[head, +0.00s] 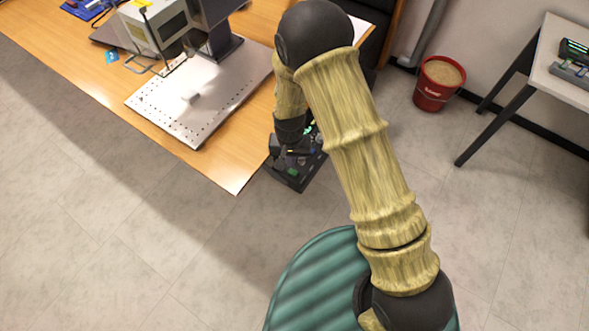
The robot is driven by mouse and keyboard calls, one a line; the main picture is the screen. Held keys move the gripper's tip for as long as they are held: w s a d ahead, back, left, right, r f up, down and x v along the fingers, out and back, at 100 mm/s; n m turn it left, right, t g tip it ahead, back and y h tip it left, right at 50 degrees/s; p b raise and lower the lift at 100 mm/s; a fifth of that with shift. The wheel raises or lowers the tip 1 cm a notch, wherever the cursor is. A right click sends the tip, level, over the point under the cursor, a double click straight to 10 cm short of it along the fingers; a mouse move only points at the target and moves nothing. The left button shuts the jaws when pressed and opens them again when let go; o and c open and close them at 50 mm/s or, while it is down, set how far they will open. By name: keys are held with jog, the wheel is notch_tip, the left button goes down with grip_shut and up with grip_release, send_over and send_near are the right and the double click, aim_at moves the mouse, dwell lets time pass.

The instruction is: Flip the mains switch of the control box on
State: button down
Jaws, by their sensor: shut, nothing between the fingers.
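A dark box with small green and coloured parts on top, which looks like the control box (291,180), stands just off the right corner of the wooden table. My arm comes in from the lower right and bends down over it. My gripper (288,156) is shut and empty, pointing down at the top of this box. Whether the fingers touch it cannot be told. The gripper and arm hide part of the box top. The mains switch cannot be made out, nor whether it is on or off.
The wooden table (222,178) carries a perforated metal plate (165,112) and a grey machine (150,25). A red bucket of sand (437,82) stands by the wall. A white table (560,85) with small devices is at the right. The floor in front is clear.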

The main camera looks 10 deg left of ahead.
notch_tip(320, 180, up, 3)
jog(key=shift+f+p, duration=0.2)
jog(key=shift+p, duration=0.65)
jog(key=w+d+r+t+p, duration=0.1)
jog(key=d+r+p, duration=0.1)
jog(key=d+r, duration=1.35)
jog(key=s+d+r+m+t+p, duration=0.1)
jog(key=s+d+r+p, duration=0.1)
jog(key=s+d+r, duration=0.6)
notch_tip(320, 180, up, 4)
jog(key=shift+d+r+t, duration=0.1)
jog(key=shift+d+t, duration=0.2)
jog(key=shift+d, duration=0.95)
